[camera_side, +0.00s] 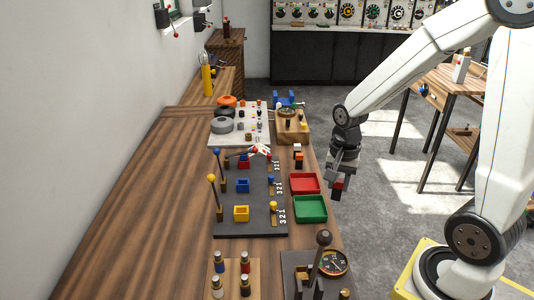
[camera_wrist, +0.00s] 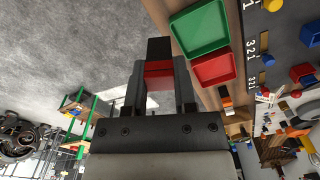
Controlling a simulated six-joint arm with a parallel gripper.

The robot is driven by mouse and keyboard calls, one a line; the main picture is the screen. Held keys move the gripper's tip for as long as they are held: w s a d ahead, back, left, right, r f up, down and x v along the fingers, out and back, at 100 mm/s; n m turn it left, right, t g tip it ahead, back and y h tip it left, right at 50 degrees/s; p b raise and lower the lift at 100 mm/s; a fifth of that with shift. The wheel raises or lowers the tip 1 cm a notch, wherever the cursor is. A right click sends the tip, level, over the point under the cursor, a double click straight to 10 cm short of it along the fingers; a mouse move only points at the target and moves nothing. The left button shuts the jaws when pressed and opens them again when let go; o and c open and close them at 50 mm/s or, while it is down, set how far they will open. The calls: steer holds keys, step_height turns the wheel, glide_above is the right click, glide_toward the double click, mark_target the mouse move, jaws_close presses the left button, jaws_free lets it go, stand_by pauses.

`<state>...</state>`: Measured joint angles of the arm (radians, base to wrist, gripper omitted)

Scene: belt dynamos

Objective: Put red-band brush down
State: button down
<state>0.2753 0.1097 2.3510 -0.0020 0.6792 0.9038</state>
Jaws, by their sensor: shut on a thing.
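My gripper (camera_side: 341,174) is shut on the red-band brush (camera_side: 337,187), a small dark block with a red band. In the wrist view the brush (camera_wrist: 159,50) sticks out past the fingers, its black end foremost and the red band between the fingertips. The side view shows the gripper pointing down, to the right of the bench edge, with the floor behind it. A red tray (camera_side: 305,184) and a green tray (camera_side: 310,209) lie on the bench to its left. Both trays look empty; the red one (camera_wrist: 214,70) also shows in the wrist view.
A dark board (camera_side: 250,222) with coloured blocks and levers lies left of the trays. An orange-and-black block (camera_side: 298,156) stands behind the red tray. A gauge (camera_side: 333,262) with a dark lever and several bottles (camera_side: 245,273) stand at the front. The bench's left side is clear.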

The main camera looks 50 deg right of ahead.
steer(key=shift+w+d+f, duration=0.25)
steer(key=shift+w+f, duration=0.9)
steer(key=shift+w, duration=0.1)
steer(key=shift+w+d+f, duration=0.3)
steer(key=shift+w+f, duration=0.8)
steer(key=shift+w, duration=0.2)
steer(key=shift+w+d+f, duration=0.25)
steer(key=shift+w+f, duration=0.9)
steer(key=shift+w, duration=0.1)
steer(key=shift+f, duration=0.1)
steer(key=shift+w+f, duration=0.25)
steer(key=shift+f, duration=1.5)
steer(key=shift+f, duration=0.15)
steer(key=shift+c, duration=2.1)
jaws_free()
